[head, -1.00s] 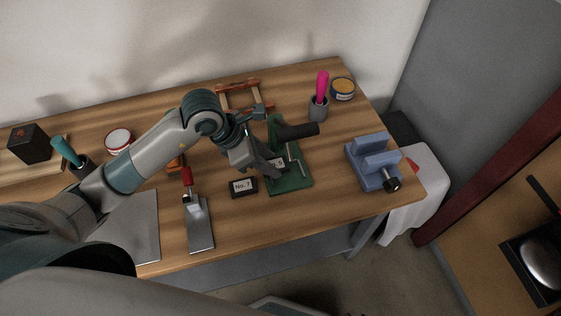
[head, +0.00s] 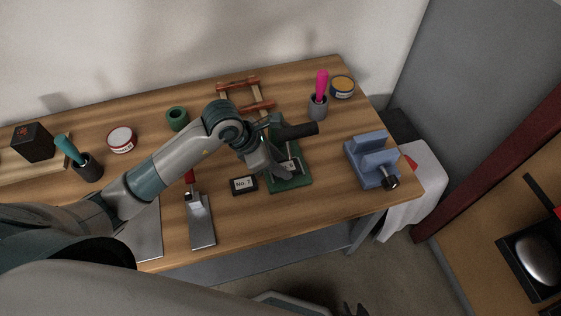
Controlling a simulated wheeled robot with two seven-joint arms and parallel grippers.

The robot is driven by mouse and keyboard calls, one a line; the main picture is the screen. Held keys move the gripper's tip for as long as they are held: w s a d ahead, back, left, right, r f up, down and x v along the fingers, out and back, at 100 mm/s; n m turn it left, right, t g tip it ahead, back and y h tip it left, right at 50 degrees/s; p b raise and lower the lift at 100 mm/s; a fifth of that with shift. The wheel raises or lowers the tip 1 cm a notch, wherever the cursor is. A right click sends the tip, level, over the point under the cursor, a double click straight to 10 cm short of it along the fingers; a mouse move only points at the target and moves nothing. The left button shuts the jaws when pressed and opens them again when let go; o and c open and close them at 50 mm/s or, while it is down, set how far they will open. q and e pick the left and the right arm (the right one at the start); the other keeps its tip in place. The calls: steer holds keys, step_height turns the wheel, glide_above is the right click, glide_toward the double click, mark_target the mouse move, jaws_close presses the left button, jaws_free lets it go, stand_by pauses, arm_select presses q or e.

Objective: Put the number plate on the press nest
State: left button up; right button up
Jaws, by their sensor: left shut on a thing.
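The green press (head: 291,184) stands near the middle right of the table, with a black lever handle (head: 299,131) on top. My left gripper (head: 280,170) reaches in from the left, low over the press base where the nest is. It is shut on a small pale plate (head: 290,166), taken to be the number plate and mostly hidden by the fingers and press. Whether the plate touches the nest cannot be told. A black block marked "No. 7" (head: 243,184) lies just left of the press. A dark shape at the bottom edge may be my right gripper (head: 358,309).
A blue vise (head: 371,161) stands to the right. A metal plate with a red-handled clamp (head: 201,223) lies to the left front.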

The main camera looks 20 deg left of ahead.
arm_select(q)
steer(key=shift+f, duration=0.1)
steer(key=shift+f, duration=0.1)
steer(key=o, duration=1.2)
